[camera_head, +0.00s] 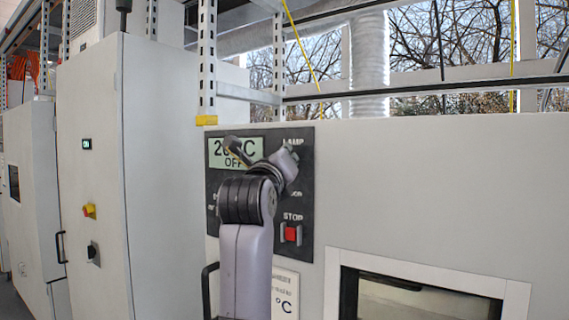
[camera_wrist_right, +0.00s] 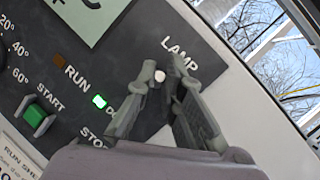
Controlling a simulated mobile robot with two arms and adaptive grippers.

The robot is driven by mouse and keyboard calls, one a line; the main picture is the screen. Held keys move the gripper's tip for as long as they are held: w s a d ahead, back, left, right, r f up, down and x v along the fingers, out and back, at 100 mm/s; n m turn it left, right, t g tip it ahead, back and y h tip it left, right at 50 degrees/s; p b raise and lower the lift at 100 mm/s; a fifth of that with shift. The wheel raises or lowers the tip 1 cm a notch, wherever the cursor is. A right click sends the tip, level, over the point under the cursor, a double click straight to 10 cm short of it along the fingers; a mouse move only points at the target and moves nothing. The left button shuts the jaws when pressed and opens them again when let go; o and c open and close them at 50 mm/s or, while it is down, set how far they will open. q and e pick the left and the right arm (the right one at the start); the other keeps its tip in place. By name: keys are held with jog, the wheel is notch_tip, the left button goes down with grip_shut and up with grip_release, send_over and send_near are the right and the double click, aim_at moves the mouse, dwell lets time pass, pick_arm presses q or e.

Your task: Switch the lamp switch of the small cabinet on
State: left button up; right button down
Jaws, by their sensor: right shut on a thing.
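The lamp switch (camera_wrist_right: 159,76) is a small pale-tipped lever below the LAMP label on the small cabinet's dark control panel (camera_head: 305,190). My right gripper (camera_wrist_right: 160,72) has its two fingertips on either side of the lever, shut on it. In the head view my right gripper (camera_head: 290,152) is in front of the panel just below the LAMP label, and the switch is hidden behind it. Whether the lever is up or down is hard to tell. My left gripper is in neither view.
A tall cabinet (camera_head: 90,180) stands left.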

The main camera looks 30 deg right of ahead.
jog(key=shift+r+g+y, duration=0.15)
jog(key=shift+g+y, duration=0.15)
dwell(0.5)
jog(key=c, duration=1.7)
grip_release()
jog(key=shift+w, duration=0.1)
jog(key=r+v, duration=0.1)
jog(key=v, duration=0.6)
jog(key=shift+s+a+f, duration=0.15)
jog(key=shift+s+f, duration=0.1)
jog(key=shift+f, duration=0.15)
